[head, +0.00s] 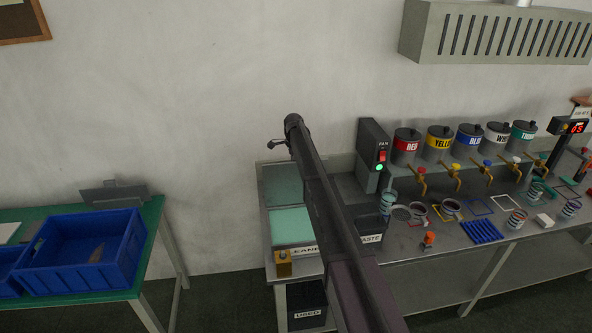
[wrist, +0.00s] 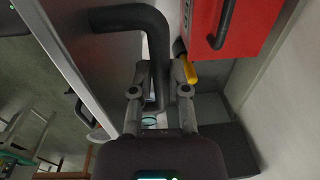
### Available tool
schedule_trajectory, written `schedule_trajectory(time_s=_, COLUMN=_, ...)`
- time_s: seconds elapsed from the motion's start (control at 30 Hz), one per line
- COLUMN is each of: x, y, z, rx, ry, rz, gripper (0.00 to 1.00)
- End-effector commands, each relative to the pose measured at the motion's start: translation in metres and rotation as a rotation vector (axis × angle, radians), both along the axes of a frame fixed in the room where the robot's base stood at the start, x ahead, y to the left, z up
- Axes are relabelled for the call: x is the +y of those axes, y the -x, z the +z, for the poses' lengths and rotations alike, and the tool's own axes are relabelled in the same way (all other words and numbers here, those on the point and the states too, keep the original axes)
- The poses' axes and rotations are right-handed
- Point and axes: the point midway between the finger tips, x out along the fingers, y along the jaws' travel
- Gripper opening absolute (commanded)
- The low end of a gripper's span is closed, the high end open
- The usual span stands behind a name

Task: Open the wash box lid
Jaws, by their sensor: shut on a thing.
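In the wrist view my gripper (wrist: 161,95) is shut on a thick black bent handle (wrist: 158,45). The handle runs up between the fingers and bends left to a flat grey metal panel (wrist: 92,72), which may be the wash box lid; I cannot tell for sure. The handle's lower part is hidden between the fingers. A red box (wrist: 245,25) with a dark handle and a yellow part (wrist: 192,73) is right of the fingers. In the head view my arm crosses the bench, and my gripper and its grip cannot be made out there.
The bench (head: 440,262) carries a teal tray (head: 291,226), a fan switch box (head: 374,145), paint cans with taps and small cups. A blue crate (head: 85,258) sits on a green table (head: 150,225) at left. A floor gap separates the two.

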Motion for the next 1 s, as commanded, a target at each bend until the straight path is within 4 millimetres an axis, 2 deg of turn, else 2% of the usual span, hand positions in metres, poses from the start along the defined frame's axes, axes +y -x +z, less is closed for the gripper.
schedule_trajectory(time_s=0.03, x=0.002, y=-0.011, z=-0.004, rx=0.0, ry=-0.001, rz=0.001, gripper=0.0)
schedule_trajectory(time_s=0.1, x=0.002, y=-0.02, z=-0.006, rx=0.0, ry=-0.002, rz=0.001, gripper=0.0)
schedule_trajectory(time_s=0.3, x=0.004, y=-0.036, z=-0.012, rx=0.0, ry=-0.002, rz=0.002, gripper=0.0)
schedule_trajectory(time_s=0.87, x=0.006, y=-0.046, z=-0.013, rx=-0.004, ry=-0.002, rz=0.003, gripper=0.0)
schedule_trajectory(time_s=0.9, x=0.006, y=-0.046, z=-0.013, rx=-0.004, ry=-0.002, rz=0.003, gripper=0.24)
schedule_trajectory(time_s=0.97, x=0.007, y=-0.046, z=-0.013, rx=-0.005, ry=-0.002, rz=0.003, gripper=0.42)
schedule_trajectory(time_s=1.0, x=0.007, y=-0.046, z=-0.013, rx=-0.005, ry=-0.002, rz=0.003, gripper=0.54)
